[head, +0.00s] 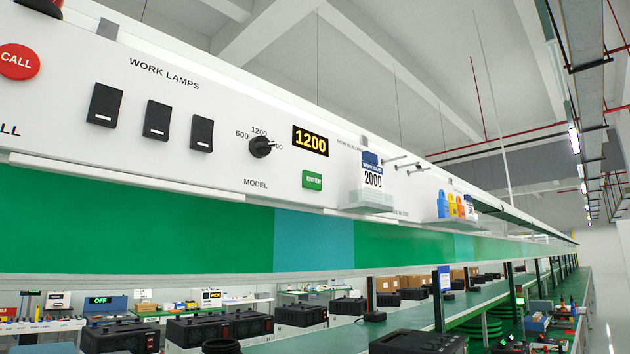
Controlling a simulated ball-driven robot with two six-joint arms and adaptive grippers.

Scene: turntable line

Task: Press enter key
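The enter key is a green rectangular button (312,180) with the white word ENTER, on a long white panel (215,170). Above it a black display (310,141) reads 1200 in yellow. Left of the key is a black model knob (261,147) with marks for 600, 1200 and a third value partly hidden by the knob. Neither of my grippers shows in the head view.
The panel also bears several black lamp switches (156,120) and a red CALL button (18,62). A small shelf (367,203) right of the key holds a card reading 2000. Pegs and coloured padlocks (455,205) are further right. Black boxes (409,342) stand below.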

